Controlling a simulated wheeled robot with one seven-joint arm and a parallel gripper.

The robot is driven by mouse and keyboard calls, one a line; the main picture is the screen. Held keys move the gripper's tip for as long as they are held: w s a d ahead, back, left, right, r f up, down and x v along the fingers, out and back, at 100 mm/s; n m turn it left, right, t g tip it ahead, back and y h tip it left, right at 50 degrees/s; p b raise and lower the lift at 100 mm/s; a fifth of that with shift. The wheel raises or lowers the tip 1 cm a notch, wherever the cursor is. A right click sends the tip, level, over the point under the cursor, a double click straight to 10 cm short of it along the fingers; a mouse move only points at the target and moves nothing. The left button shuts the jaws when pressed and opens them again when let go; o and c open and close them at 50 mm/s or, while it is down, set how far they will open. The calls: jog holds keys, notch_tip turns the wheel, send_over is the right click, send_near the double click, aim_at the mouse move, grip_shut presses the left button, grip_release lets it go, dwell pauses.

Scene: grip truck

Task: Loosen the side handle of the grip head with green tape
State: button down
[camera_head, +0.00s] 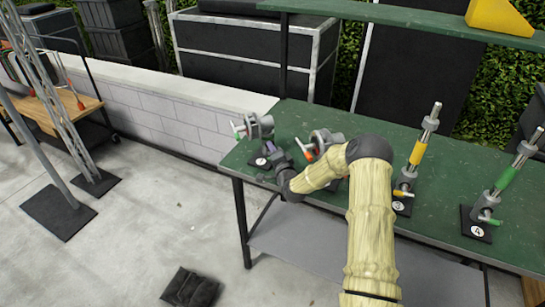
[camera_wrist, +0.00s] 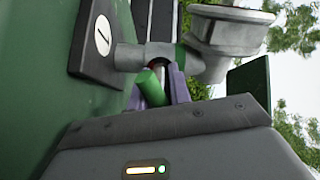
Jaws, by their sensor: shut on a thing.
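The grip head with green tape (camera_head: 260,125) stands on a black base marked 1 at the left end of the green table. In the wrist view the grip head (camera_wrist: 225,32) appears sideways, with its base (camera_wrist: 97,42) at the left and a green band near its neck. Its green-ended side handle (camera_wrist: 152,87) points towards the wrist camera. My gripper (camera_head: 271,146) reaches it from the front right. In the wrist view my gripper's purple fingers (camera_wrist: 165,85) are shut on the side handle. The contact is partly hidden by the handle's end.
A grip head with orange-red tape (camera_head: 323,140) stands just right, partly behind my arm. A yellow-taped stand (camera_head: 416,152) and a green-taped stand marked 4 (camera_head: 506,178) are farther right. The green table (camera_head: 455,150) is bare between them. A low wall (camera_head: 185,115) runs behind.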

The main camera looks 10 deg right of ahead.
jog(key=n+b, duration=0.2)
jog(key=n, duration=0.1)
jog(key=n+b, duration=0.1)
jog(key=b, duration=0.1)
jog(key=shift+f+n, duration=0.25)
jog(key=shift+n, duration=0.15)
jog(key=shift+r+n+b, duration=0.1)
jog(key=shift+n+b, duration=1.35)
jog(key=shift+n, duration=0.05)
jog(key=shift+d, duration=0.1)
jog(key=c, duration=1.3)
grip_release()
jog(key=shift+r, duration=0.1)
jog(key=shift+s, duration=0.15)
jog(key=s+d+b, duration=0.2)
jog(key=s, duration=1.5)
jog(key=shift+d, duration=0.35)
